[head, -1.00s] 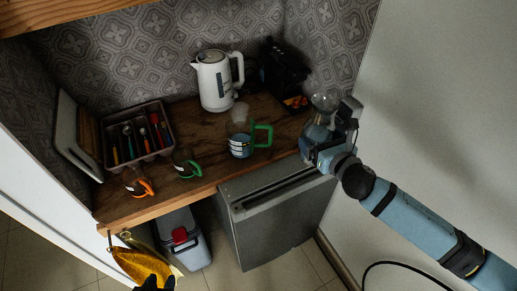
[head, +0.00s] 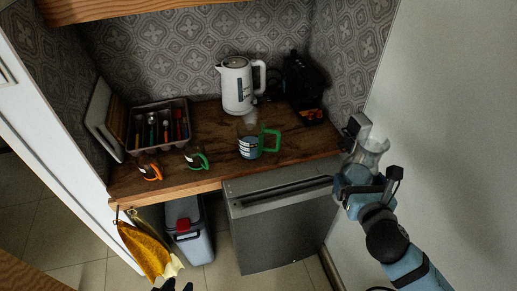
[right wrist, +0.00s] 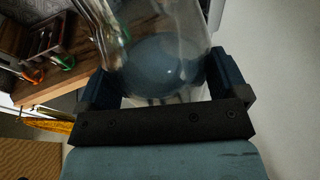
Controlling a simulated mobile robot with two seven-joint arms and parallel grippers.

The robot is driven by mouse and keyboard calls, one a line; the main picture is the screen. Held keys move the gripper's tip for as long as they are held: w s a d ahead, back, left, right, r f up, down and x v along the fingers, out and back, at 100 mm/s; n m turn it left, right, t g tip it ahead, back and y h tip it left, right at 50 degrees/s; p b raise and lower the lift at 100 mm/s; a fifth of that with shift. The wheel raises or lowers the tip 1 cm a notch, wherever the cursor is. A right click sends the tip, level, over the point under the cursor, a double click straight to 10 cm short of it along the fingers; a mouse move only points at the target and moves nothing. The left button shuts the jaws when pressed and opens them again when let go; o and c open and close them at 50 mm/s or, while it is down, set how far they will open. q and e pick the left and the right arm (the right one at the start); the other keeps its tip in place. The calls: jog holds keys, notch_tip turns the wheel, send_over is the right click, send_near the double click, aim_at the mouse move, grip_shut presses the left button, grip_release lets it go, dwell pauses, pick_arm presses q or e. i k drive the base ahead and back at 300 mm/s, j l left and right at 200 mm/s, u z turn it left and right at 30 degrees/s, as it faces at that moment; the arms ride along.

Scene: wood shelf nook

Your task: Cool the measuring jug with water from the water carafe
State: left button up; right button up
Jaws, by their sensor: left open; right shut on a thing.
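The measuring jug (head: 250,148) stands upright on the wooden counter. It is clear with a green handle on its right and bluish liquid inside, and pale steam hangs above it. The water carafe (head: 371,154) is clear glass, in my right gripper (head: 360,178), which is shut on it beyond the counter's right end. In the right wrist view the carafe (right wrist: 160,50) sits between the fingers, with bluish water low in it. My left gripper (head: 174,286) shows only as dark tips at the bottom edge, open, far from the jug.
A white kettle (head: 236,88) and black coffee machine (head: 303,85) stand behind the jug. Two small glass cups, orange-handled (head: 149,168) and green-handled (head: 195,158), and a utensil tray (head: 160,128) are on the left. Yellow cloth (head: 143,249) hangs in front. Bare counter lies right of the jug.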

aim_at(250, 143)
jog(key=i+j+u, duration=0.1)
jog(key=i+u, duration=0.15)
jog(key=u, duration=0.2)
jog(key=i+u, duration=0.25)
jog(key=u, duration=0.25)
